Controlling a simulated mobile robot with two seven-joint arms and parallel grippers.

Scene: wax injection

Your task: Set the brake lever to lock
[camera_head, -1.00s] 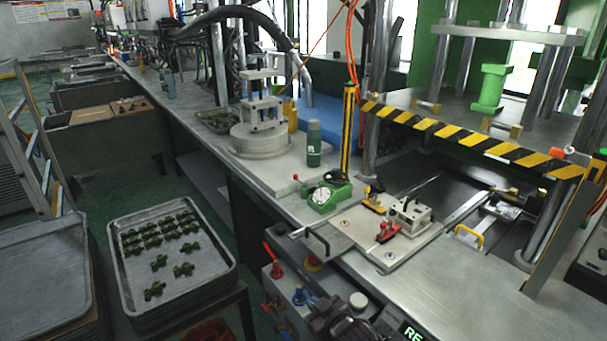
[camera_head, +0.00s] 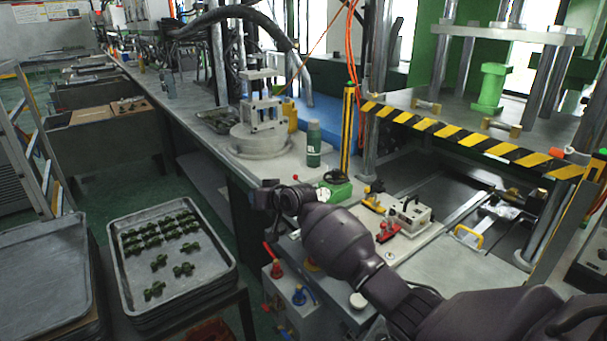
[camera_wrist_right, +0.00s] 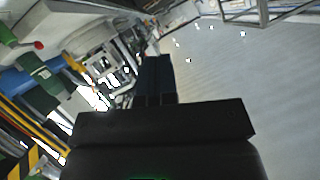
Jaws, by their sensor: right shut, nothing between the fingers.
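My right arm crosses the head view from the lower right. Its dark gripper (camera_head: 270,190) is over the front edge of the bench, left of a green device (camera_head: 336,190). A thin lever with a red ball knob (camera_head: 296,178) stands by that device; a red-knobbed lever also shows at the upper left of the right wrist view (camera_wrist_right: 38,45). I cannot tell for certain which lever is the brake lever. The right fingers (camera_wrist_right: 156,75) are together and empty, apart from the red knob. My arm hides part of the bench fixture. My left gripper is out of view.
A green bottle (camera_head: 313,145) stands behind the green device. Red toggle clamps (camera_head: 388,231) and a metal block sit on the fixture. The press with a striped guard (camera_head: 470,138) is at right. A tray of green parts (camera_head: 125,285) is at lower left.

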